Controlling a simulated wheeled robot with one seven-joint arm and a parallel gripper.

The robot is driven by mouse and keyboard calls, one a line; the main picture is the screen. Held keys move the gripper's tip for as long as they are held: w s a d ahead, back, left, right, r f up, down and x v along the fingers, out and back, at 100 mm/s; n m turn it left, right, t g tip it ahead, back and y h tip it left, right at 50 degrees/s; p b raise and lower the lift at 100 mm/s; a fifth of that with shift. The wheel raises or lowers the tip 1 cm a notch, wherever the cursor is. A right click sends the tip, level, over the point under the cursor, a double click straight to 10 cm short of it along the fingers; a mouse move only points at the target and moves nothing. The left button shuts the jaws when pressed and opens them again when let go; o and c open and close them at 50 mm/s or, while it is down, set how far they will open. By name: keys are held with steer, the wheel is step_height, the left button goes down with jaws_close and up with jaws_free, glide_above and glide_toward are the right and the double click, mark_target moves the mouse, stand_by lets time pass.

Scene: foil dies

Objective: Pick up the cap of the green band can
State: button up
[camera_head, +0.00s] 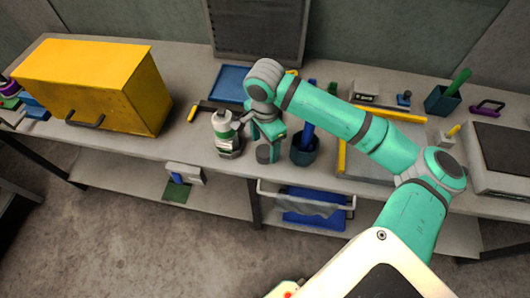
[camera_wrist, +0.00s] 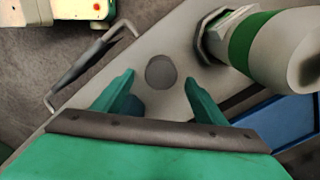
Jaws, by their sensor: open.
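The green band can (camera_head: 226,143) stands on the bench near its front edge, white with a green band. It also shows at the upper right of the wrist view (camera_wrist: 253,42), with a dark spot on its top. A small round grey piece, which looks like the cap (camera_wrist: 160,72), lies on the bench apart from the can; the head view shows it at the front edge (camera_head: 264,154). My gripper (camera_wrist: 158,82) is open and points down above the cap. In the wrist view, the cap appears between and just beyond the fingertips. Nothing is held.
A dark cup with a blue tool (camera_head: 305,150) stands close to the right of the cap. A yellow cabinet (camera_head: 110,80) is at left, and a blue tray (camera_head: 231,82) lies behind the can. The bench's front edge is close to the cap.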

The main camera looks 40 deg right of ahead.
mark_target(263, 150)
steer(key=shift+a+f, duration=0.1)
steer(key=shift+f, duration=1.9)
steer(key=shift+c, duration=0.6)
steer(key=shift+w, duration=0.1)
steer(key=c, duration=1)
steer(key=shift+w, duration=0.15)
